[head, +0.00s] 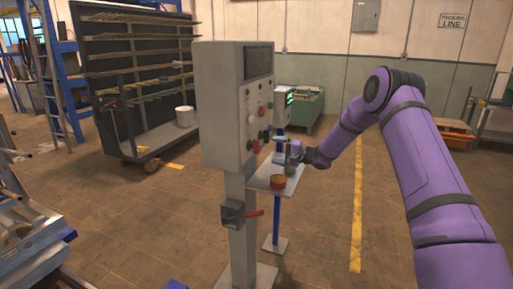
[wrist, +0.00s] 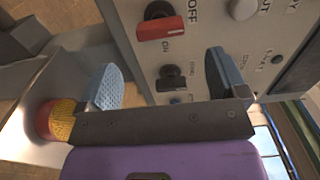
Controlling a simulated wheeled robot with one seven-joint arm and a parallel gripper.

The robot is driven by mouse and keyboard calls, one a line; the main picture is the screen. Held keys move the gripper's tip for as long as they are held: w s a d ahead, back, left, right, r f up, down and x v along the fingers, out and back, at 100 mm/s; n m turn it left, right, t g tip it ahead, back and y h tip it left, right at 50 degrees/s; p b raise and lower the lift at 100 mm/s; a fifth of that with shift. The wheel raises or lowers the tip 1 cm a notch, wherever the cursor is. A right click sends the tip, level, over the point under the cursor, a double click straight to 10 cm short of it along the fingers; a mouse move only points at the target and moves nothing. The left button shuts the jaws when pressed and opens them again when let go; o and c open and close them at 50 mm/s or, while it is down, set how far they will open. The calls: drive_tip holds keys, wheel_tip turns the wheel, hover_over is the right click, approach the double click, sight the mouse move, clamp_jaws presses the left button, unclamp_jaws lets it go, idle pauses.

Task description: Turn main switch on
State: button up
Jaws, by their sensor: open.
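A grey control cabinet (head: 222,105) stands on a post, with knobs and buttons on its front panel. In the wrist view a red-handled switch (wrist: 160,27) sits on the panel between the labels OFF and ON, and a black knob (wrist: 171,76) lies below it. I take the red-handled switch as the main switch; its handle lies across the picture, nearly level. My gripper (wrist: 165,80) is open and empty in front of the panel, with the red switch beyond the gap between its fingers. In the head view my gripper (head: 280,148) is small beside the panel's lower part.
A small shelf (head: 262,183) below the panel holds a red and yellow round container (head: 278,181), which also shows by the left finger in the wrist view (wrist: 58,120). A box with a red lever (head: 236,213) is on the post.

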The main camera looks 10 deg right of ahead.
sight(257, 153)
drive_tip(key=x, duration=0.9)
drive_tip(key=c, duration=0.9)
